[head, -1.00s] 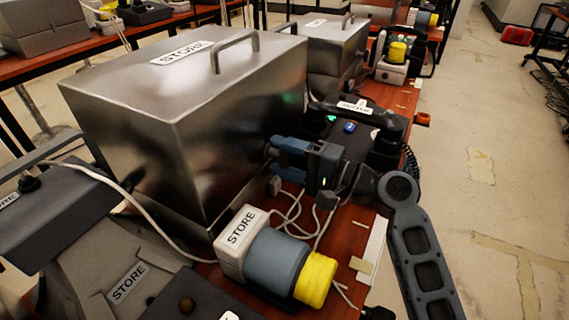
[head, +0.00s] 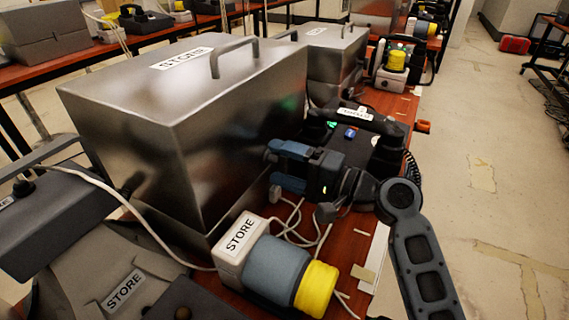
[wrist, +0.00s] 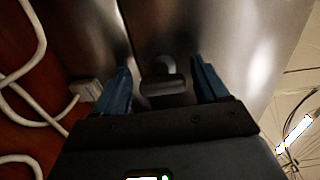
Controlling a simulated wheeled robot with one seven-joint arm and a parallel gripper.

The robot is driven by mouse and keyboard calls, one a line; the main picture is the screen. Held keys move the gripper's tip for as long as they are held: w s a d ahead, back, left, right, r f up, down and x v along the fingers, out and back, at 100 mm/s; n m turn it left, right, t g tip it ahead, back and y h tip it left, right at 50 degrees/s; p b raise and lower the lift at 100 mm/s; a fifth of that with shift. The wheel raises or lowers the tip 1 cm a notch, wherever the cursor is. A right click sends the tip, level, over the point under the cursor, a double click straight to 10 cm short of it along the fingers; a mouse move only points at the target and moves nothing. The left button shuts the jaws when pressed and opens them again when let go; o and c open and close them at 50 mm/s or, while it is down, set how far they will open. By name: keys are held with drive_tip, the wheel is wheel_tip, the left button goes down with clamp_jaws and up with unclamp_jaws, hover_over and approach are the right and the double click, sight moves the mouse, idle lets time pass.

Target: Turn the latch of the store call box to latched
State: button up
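The store call box (head: 235,120) is a large brushed-metal box with a STORE label and a bar handle on its lid. My gripper (head: 269,168) is at its right side face, in the middle of the head view. In the wrist view my gripper (wrist: 162,68) has its two blue fingers apart. A small dark latch knob (wrist: 163,82) on the metal face shows between them, with gaps on both sides. The fingers do not appear to touch it. In the head view the latch is hidden by my gripper.
A STORE-labelled unit with a yellow cap (head: 316,288) stands below my gripper. White cables (head: 291,222) run beside it. A black desk phone (head: 360,128) sits just right of the box. Another metal box (head: 335,45) stands behind. Open floor lies at the right.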

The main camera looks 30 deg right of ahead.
drive_tip(key=v, duration=0.7)
drive_tip(key=shift+s+d, duration=0.25)
drive_tip(key=shift+s, duration=0.05)
idle(0.5)
